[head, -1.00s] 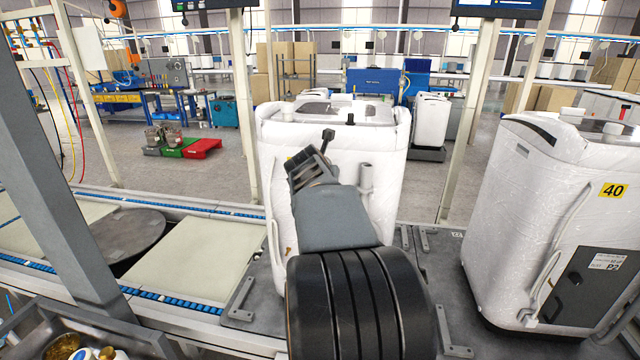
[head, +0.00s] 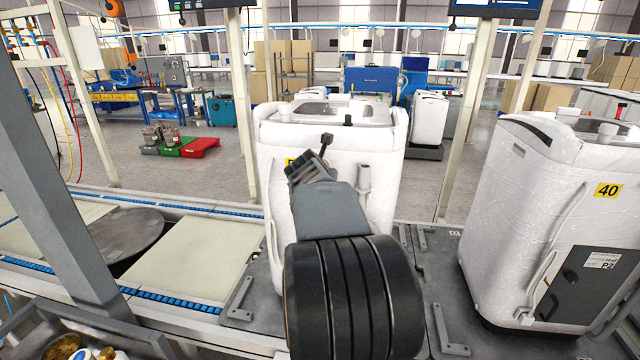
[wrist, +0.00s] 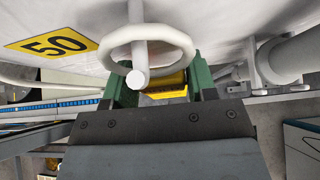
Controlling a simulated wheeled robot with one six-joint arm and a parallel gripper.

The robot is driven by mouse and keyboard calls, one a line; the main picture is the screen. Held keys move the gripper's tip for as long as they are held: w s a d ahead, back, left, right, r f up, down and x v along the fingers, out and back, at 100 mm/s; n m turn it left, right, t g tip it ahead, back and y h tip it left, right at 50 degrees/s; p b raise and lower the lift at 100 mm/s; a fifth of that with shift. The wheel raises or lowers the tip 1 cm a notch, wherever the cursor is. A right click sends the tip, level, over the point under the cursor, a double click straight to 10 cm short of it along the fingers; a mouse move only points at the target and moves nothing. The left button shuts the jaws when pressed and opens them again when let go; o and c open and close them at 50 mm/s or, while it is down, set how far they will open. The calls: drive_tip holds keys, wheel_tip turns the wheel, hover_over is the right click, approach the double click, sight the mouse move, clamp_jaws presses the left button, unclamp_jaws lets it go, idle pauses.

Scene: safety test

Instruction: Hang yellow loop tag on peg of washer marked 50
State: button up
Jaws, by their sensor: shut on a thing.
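The washer marked 50 (head: 385,165) stands wrapped in white film in front of me. Its yellow 50 label (wrist: 52,46) shows at upper left in the wrist view. My gripper (wrist: 152,82) has green fingers shut on the yellow loop tag (wrist: 170,82), with the tag's white loop (wrist: 184,42) standing above them. The washer's white peg (wrist: 138,52) appears to run through the loop: the loop's upper edge crosses over it and its tip overlaps the lower edge. In the head view my wrist hides the tag and peg.
A washer marked 40 (head: 542,215) stands to the right. A white pipe fitting (wrist: 280,62) protrudes from the washer just right of my gripper. The conveyor (head: 190,255) lies left, and a bin with bottles (head: 85,335) is at lower left.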

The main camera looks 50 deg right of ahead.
drive_tip(key=o, duration=1.1)
drive_tip(key=shift+c, duration=0.2)
drive_tip(key=v, duration=1.4)
drive_tip(key=shift+b, duration=0.3)
